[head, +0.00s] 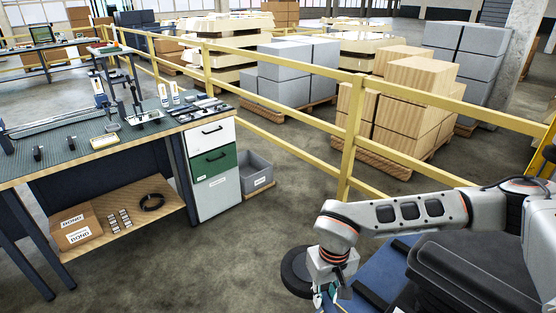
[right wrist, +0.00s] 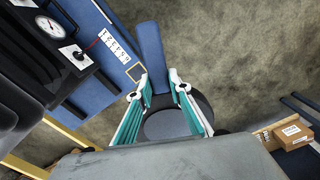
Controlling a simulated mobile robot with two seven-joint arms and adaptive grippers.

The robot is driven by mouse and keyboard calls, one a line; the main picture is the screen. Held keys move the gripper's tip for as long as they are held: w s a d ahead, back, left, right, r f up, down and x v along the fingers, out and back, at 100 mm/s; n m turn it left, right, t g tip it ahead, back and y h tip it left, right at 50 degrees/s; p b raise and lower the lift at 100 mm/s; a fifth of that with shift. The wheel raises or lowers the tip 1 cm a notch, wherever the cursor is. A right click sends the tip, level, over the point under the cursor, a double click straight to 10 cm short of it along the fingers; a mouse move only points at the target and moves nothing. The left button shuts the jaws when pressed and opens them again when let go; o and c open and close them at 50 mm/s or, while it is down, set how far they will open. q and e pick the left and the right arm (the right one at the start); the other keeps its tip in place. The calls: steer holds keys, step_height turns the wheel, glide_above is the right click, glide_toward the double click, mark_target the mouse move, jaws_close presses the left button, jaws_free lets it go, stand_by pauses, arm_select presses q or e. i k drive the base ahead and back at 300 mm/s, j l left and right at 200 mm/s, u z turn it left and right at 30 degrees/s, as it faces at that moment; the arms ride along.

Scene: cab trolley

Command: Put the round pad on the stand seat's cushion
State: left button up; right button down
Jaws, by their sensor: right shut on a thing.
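My right gripper (head: 330,292) is at the bottom of the head view, pointing down. In the right wrist view its two green-lined fingers (right wrist: 160,86) are closed in on the round pad (right wrist: 166,126), a dark disc with a greyer round middle. The pad's dark edge (head: 295,274) sticks out to the left of the gripper in the head view. A narrow blue padded piece (right wrist: 150,52) shows just beyond the fingertips; I cannot tell whether it is the stand seat's cushion. The exact grip point is partly hidden. My left gripper is not in view.
A blue deck (right wrist: 92,35) with a black gauge panel (right wrist: 58,35) lies close by. A workbench (head: 45,168) with tools stands at the left. A yellow railing (head: 352,135) runs behind, with pallets of boxes beyond. Open floor (head: 205,262) lies between bench and gripper.

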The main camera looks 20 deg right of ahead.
mark_target(489, 241)
steer(key=i+j+z, duration=0.15)
steer(key=i+z, duration=0.25)
steer(key=i+j+z, duration=0.15)
steer(key=z, duration=0.2)
steer(key=i+j+z, duration=0.2)
steer(key=j+z, duration=0.2)
steer(key=i+j+z, duration=0.15)
steer(key=j+z, duration=0.25)
steer(key=i+j+z, duration=0.2)
steer(key=j+z, duration=0.2)
steer(key=j, duration=0.2)
